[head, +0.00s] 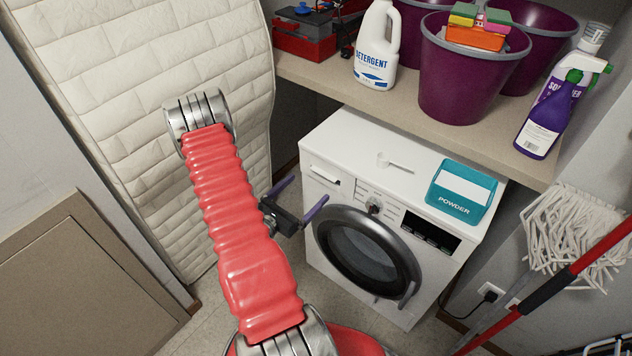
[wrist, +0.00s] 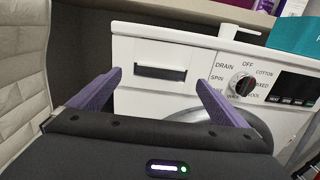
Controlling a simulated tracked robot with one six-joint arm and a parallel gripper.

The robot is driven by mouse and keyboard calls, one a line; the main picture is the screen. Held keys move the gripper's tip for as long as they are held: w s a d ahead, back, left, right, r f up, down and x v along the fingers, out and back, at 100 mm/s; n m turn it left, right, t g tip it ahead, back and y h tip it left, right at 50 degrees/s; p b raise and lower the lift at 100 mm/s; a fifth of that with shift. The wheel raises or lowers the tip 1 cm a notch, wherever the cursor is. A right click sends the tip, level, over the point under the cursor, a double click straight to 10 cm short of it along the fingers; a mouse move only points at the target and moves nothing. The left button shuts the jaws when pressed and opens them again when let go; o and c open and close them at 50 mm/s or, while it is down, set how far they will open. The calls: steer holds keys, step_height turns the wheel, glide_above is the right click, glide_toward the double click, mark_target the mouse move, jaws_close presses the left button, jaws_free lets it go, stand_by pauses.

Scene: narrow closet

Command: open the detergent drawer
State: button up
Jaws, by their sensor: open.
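The white washing machine (head: 398,190) stands under the shelf. Its detergent drawer (head: 325,176) is at the upper left of the front and looks shut, flush with the panel. In the wrist view the drawer (wrist: 160,60) shows a dark recess with a pale bar across its top. My gripper (head: 301,196) is open and empty in front of the machine's left side. In the wrist view the purple fingers of my gripper (wrist: 159,80) are spread to either side of the drawer, pointing at it. They appear apart from it. Nothing hides the drawer's front.
The round door (head: 365,252) and program dial (head: 374,207) are right of the drawer. A powder box (head: 462,190) and a white scoop (head: 394,163) lie on top. A quilted mattress (head: 145,110) stands at the left. A mop (head: 575,240) leans at the right.

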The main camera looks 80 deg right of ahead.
mark_target(316, 179)
steer(key=shift+x, duration=3.3)
steer(key=shift+w, duration=0.1)
steer(key=c, duration=1.5)
